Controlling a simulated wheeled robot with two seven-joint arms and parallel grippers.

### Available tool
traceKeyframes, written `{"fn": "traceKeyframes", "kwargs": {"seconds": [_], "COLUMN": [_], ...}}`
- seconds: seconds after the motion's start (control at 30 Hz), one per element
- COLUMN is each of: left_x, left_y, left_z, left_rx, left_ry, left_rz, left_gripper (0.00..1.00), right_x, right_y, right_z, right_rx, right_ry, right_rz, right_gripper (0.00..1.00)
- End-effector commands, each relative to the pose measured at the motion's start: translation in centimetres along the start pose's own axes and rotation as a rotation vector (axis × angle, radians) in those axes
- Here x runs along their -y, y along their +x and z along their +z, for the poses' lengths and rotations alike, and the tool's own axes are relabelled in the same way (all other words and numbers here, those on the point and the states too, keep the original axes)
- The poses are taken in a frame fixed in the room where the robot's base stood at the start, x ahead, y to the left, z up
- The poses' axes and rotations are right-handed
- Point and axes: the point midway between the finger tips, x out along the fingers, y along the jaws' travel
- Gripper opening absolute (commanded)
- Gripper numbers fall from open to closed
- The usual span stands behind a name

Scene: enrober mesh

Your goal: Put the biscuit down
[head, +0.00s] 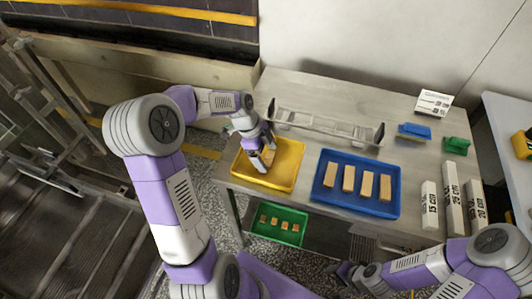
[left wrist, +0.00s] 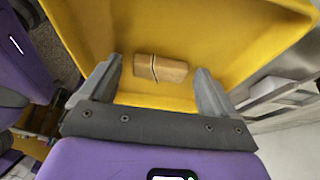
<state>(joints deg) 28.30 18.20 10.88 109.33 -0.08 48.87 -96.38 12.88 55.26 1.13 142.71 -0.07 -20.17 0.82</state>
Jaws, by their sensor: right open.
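A tan biscuit (left wrist: 172,70) lies on the floor of the yellow tray (left wrist: 240,25), and a dark jagged line splits it into two pieces lying close together. In the head view the yellow tray (head: 285,182) is on the table's left part, with the biscuit partly hidden by my gripper. My left gripper (head: 262,160) is over this tray; in the left wrist view its fingers (left wrist: 158,88) are wide apart, with a gap on both sides of the biscuit. My right gripper (head: 345,272) is open at the bottom, away from the trays.
A blue tray (head: 318,200) with several tan bars stands right of the yellow one. A green tray (head: 258,234) with small pieces is lower down. A metal rack (head: 325,126) lies behind. White labelled blocks (head: 453,205) and blue and green items stand at right.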

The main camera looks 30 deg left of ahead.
Motion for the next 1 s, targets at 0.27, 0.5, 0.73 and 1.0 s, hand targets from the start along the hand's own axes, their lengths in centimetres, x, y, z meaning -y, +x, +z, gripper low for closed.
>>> {"fn": "traceKeyframes", "kwargs": {"seconds": [0.27,0.5,0.73,1.0], "left_x": [0.0,0.1,0.1,0.0], "left_y": [-0.7,-5.5,-10.1,-12.2], "left_z": [-0.1,-0.1,-0.2,-0.1], "left_rx": [0.001,0.001,0.0,0.0], "left_ry": [0.0,-0.001,-0.001,0.0], "left_rz": [-0.002,-0.006,-0.003,0.0], "left_gripper": [0.9,0.9,0.9,0.9], "right_x": [0.1,0.5,0.9,1.0], "right_y": [-0.4,-1.4,-2.3,-2.6], "right_z": [0.0,0.1,0.1,0.1], "right_rx": [0.0,0.0,0.0,0.0], "right_ry": [0.0,0.0,0.0,0.0], "right_rz": [0.0,0.0,0.0,0.0], "right_gripper": [0.43,0.43,0.43,0.43]}}
